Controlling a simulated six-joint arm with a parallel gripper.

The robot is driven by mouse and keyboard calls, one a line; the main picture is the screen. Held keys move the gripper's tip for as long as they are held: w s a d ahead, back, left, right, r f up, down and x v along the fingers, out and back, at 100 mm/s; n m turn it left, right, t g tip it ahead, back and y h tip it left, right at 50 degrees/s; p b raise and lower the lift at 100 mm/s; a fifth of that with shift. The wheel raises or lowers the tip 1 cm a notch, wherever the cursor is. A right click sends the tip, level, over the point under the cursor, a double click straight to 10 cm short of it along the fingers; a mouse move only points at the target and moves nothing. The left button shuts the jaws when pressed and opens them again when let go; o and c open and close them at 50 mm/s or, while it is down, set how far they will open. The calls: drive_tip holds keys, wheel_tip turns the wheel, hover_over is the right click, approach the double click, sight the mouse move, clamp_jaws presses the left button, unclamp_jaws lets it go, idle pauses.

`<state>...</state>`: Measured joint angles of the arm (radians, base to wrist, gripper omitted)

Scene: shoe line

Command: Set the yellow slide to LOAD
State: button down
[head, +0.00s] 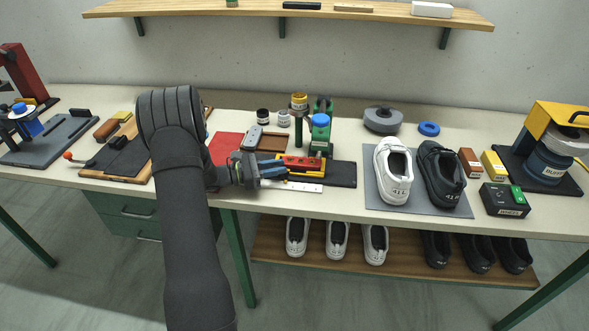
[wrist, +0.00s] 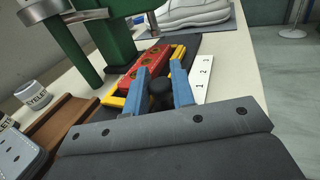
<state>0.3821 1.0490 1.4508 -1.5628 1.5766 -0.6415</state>
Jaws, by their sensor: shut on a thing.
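My gripper (wrist: 160,92) has its two blue fingers closed on a black knob (wrist: 160,86). The knob sits at the near end of a yellow slide (wrist: 114,101), whose yellow parts show beside and behind a red block (wrist: 146,70). The red block also shows in the head view (head: 300,161), just right of my gripper (head: 277,171). A white strip (wrist: 203,76) marked 1, 2, 3 lies along the right side. No LOAD mark is readable. The fingers hide part of the slide, and in the head view the knob cannot be made out.
A green press (wrist: 110,40) stands just behind the red block, with a blue cap (head: 320,120) on top. A brown tray (wrist: 62,132) and small eyelet jars (wrist: 32,94) stand to the left. White and black shoes (head: 393,170) on a grey mat are farther right.

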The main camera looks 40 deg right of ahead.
drive_tip(key=w+a, duration=0.4)
drive_tip(key=a, duration=0.1)
drive_tip(key=shift+w, duration=0.35)
drive_tip(key=c, duration=1.3)
unclamp_jaws()
drive_tip(key=shift+d, duration=0.1)
drive_tip(key=v, duration=1.2)
drive_tip(key=shift+f, duration=0.1)
drive_tip(key=shift+o, duration=0.5)
